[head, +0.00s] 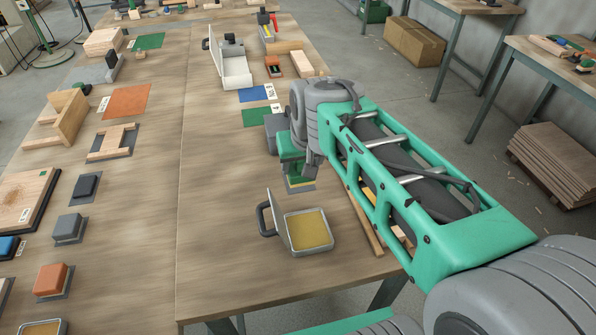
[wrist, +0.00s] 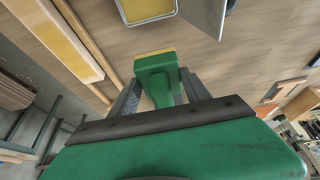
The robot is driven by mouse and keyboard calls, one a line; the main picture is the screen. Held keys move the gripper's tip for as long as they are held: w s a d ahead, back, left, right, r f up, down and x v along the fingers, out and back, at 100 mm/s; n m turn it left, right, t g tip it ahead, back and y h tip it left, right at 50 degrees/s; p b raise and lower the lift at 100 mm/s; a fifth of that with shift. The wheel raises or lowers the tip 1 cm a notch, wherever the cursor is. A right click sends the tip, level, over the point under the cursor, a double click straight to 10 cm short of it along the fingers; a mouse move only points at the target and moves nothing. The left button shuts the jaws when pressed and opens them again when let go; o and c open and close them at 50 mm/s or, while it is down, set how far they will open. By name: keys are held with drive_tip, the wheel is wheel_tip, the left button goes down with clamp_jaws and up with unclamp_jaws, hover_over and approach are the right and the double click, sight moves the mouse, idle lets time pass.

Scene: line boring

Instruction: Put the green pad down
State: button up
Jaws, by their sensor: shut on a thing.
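The green pad (wrist: 157,82) is a small green block with a yellow face at its far end. It sits between the two dark fingers of my gripper (wrist: 160,90) in the wrist view, and the gripper is shut on it. In the head view my gripper (head: 296,165) is over the right part of the near table, with the pad's green and yellow part (head: 299,182) low at its end. Whether the pad touches the wood is hard to tell. The arm hides some of the table to the right.
An open tin (head: 309,248) with a yellow inside and raised lid stands just nearer; it also shows in the wrist view (wrist: 150,18). A green sheet (head: 256,117) and blue sheet (head: 252,94) lie beyond. The wooden table (head: 215,210) is clear to the left.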

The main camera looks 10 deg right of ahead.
drive_tip(key=w+f, duration=0.2)
drive_tip(key=w+d+f, duration=0.1)
drive_tip(key=w+f, duration=0.1)
drive_tip(key=w, duration=0.1)
drive_tip(key=w+f+p, duration=0.1)
drive_tip(key=w+f, duration=0.1)
drive_tip(key=shift+w+d+f, duration=0.2)
drive_tip(key=shift+d+f, duration=0.05)
drive_tip(key=shift+f, duration=0.1)
drive_tip(key=shift+w+f, duration=0.15)
drive_tip(key=shift+f, duration=0.75)
drive_tip(key=shift+w+f, duration=0.1)
drive_tip(key=shift+f, duration=0.8)
drive_tip(key=shift+f, duration=0.25)
drive_tip(key=o, duration=1.5)
drive_tip(key=shift+o, duration=0.2)
